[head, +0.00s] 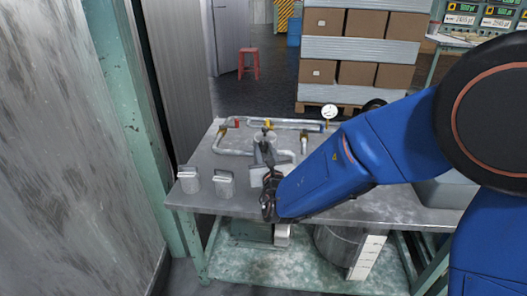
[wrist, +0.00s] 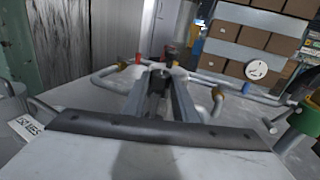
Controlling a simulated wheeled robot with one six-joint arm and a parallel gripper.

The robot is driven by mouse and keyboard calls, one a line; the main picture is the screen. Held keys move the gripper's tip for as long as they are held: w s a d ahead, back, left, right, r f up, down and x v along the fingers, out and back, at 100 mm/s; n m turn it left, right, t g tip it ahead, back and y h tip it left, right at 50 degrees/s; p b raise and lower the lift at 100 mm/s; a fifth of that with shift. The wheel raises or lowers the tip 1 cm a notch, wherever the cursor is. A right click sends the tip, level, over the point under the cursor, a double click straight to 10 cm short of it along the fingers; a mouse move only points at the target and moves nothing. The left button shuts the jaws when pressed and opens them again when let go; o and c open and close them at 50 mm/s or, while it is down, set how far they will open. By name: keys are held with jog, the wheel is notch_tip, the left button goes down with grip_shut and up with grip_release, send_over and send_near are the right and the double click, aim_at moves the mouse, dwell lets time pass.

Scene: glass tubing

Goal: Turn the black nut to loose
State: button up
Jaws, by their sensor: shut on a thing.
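The black nut (wrist: 157,82) shows in the wrist view as a dark piece between the two grey fingers of my gripper (wrist: 160,92). The fingers are closed on its sides and hide part of it. In the head view my gripper (head: 265,154) reaches over the workbench from the right, at the glass and metal tubing. The nut is small and dark there (head: 264,145), and its turn angle cannot be told.
Pipes (head: 235,151) with brass and red fittings and a round gauge (head: 329,111) stand on the metal bench (head: 325,209). Two lidded grey containers (head: 224,186) stand at its front left. A red stool (head: 249,64) and stacked boxes (head: 357,72) are behind.

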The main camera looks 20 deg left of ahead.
dwell(0.3)
jog(key=o, duration=1.1)
jog(key=shift+h, duration=0.3)
